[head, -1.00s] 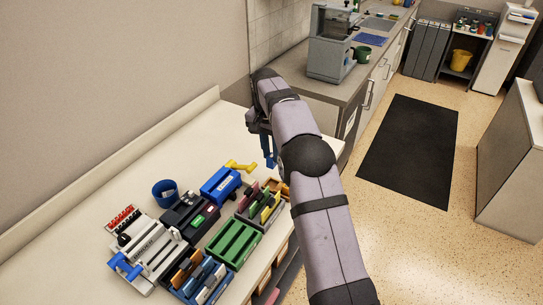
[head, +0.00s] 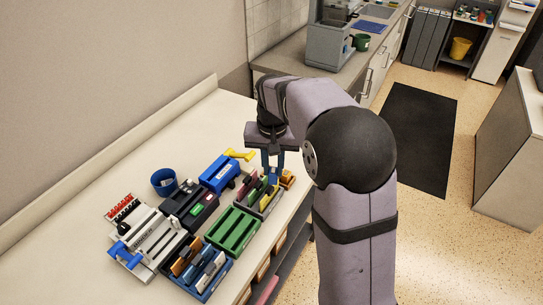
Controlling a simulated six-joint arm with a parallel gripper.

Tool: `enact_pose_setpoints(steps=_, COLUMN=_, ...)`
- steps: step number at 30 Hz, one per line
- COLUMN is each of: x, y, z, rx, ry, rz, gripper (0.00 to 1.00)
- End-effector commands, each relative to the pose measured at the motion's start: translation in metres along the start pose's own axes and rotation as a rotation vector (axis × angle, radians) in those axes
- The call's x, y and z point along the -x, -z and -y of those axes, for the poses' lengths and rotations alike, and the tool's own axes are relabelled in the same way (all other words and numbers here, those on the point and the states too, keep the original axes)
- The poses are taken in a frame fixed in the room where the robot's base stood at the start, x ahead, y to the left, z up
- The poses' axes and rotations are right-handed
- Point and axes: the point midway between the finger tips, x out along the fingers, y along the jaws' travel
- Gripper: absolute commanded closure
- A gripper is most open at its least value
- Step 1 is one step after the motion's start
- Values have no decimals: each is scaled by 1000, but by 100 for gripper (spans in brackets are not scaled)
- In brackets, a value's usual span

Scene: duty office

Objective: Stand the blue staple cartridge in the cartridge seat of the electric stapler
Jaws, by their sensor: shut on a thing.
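My gripper (head: 272,160) points down over the grey tray at the right of the row of desk items. It is shut on a small blue piece (head: 272,177), which looks like the blue staple cartridge. The piece's lower end is at the tray, among the upright coloured pieces; I cannot tell whether it touches the tray. A dark device with a green patch (head: 189,204), left of the tray, looks like the electric stapler. Its cartridge seat is too small to make out.
The grey tray (head: 262,211) holds several coloured pieces. A green tray (head: 232,230), a blue tray (head: 203,290) with upright pieces, a blue box (head: 220,172) with a yellow handle, a blue cup (head: 164,182) and a white punch-like device (head: 147,238) stand close by. The back of the table is clear.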

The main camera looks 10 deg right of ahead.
Motion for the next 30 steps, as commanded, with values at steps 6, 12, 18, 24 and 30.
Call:
enact_pose_setpoints(steps=6, x=1, y=-21, z=-6, rx=50, ry=6, rz=-2, gripper=100)
enact_pose_setpoints(steps=12, x=2, y=-21, z=7, rx=50, ry=8, rz=0, gripper=100)
enact_pose_setpoints(steps=18, x=1, y=-9, z=34, rx=6, ry=6, rz=4, gripper=100)
enact_pose_setpoints(steps=24, x=-2, y=3, z=71, rx=-48, ry=3, rz=8, gripper=100)
enact_pose_setpoints(steps=30, x=-10, y=11, z=134, rx=-138, ry=-1, rz=12, gripper=100)
